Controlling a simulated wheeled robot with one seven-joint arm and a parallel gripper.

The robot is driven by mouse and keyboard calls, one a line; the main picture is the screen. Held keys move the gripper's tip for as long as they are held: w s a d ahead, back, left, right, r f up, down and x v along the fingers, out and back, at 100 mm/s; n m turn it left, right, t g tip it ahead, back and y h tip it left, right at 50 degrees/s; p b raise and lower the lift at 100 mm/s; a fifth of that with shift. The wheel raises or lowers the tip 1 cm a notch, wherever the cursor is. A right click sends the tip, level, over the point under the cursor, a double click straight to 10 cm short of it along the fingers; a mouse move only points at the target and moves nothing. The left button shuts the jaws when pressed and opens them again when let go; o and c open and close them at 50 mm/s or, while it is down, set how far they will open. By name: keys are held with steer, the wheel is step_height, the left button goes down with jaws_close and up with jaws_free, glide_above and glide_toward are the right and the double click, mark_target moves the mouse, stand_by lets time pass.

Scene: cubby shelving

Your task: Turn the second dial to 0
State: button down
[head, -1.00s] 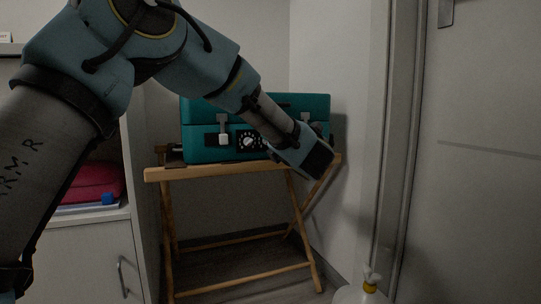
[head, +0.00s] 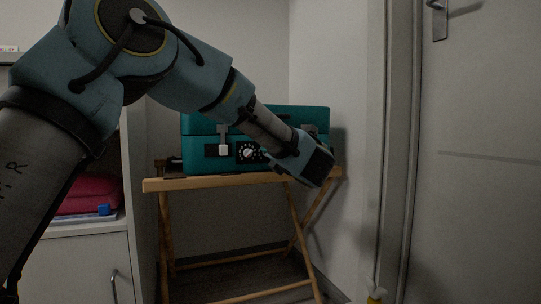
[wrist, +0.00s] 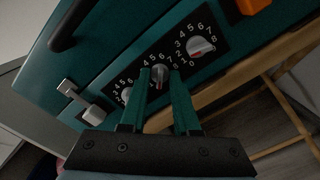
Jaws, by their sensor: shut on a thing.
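A teal case (head: 202,162) with metal latches stands on a wooden folding stand. In the wrist view, a black panel on the case carries three grey dials in a row with white numbers. The middle dial (wrist: 159,73) sits between the two green fingertips of my gripper (wrist: 159,72), which is shut on it. The left dial (wrist: 127,94) and the right dial (wrist: 202,46) are apart from the fingers. The middle dial's pointer is hard to read between the fingers. In the head view one dial (head: 247,152) shows, and my wrist hides the rest of the panel.
The wooden stand (head: 215,183) holds the case close to the back wall. A latch (wrist: 83,104) and an orange part (wrist: 252,6) lie on either side of the dials. A white cabinet (head: 85,265) is at left, a door (head: 480,170) at right.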

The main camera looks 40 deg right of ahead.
steer(key=c, duration=1)
jaws_free()
steer(key=p+v, duration=0.4)
steer(key=v, duration=0.6)
steer(key=shift+s+a+f, duration=0.1)
steer(key=shift+s+a, duration=0.05)
steer(key=shift+s, duration=0.2)
